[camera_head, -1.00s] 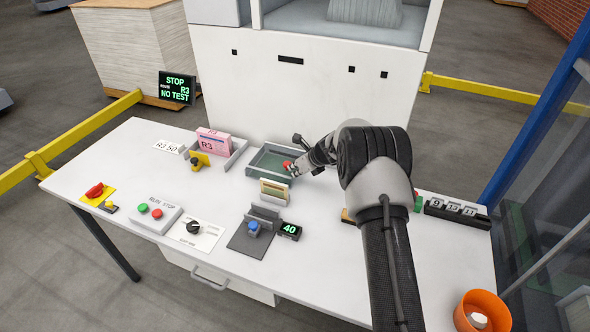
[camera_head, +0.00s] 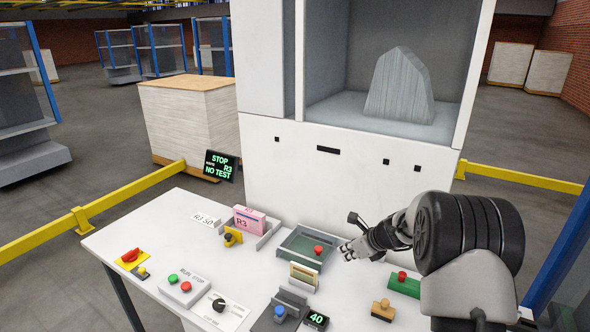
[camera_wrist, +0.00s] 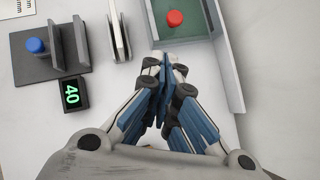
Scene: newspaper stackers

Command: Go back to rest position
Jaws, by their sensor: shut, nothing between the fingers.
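My gripper (camera_head: 347,252) is shut and empty. It hangs above the white table (camera_head: 150,226), just right of the green tray (camera_head: 287,243) in the head view. In the wrist view its fingertips (camera_wrist: 166,62) are together at the near edge of the green tray, below a red knob (camera_wrist: 174,18) that lies inside it. The red knob also shows in the head view (camera_head: 318,249). My arm comes in from the right and covers part of the table's right side.
A card holder (camera_head: 304,276), a blue-knobbed fixture (camera_head: 280,312) and a display reading 40 (camera_head: 316,320) stand near the tray. A pink R3 pack (camera_head: 248,219) and a RUN/STOP box (camera_head: 183,289) are further left. A wooden stamp (camera_head: 383,309) and green block (camera_head: 404,285) lie right.

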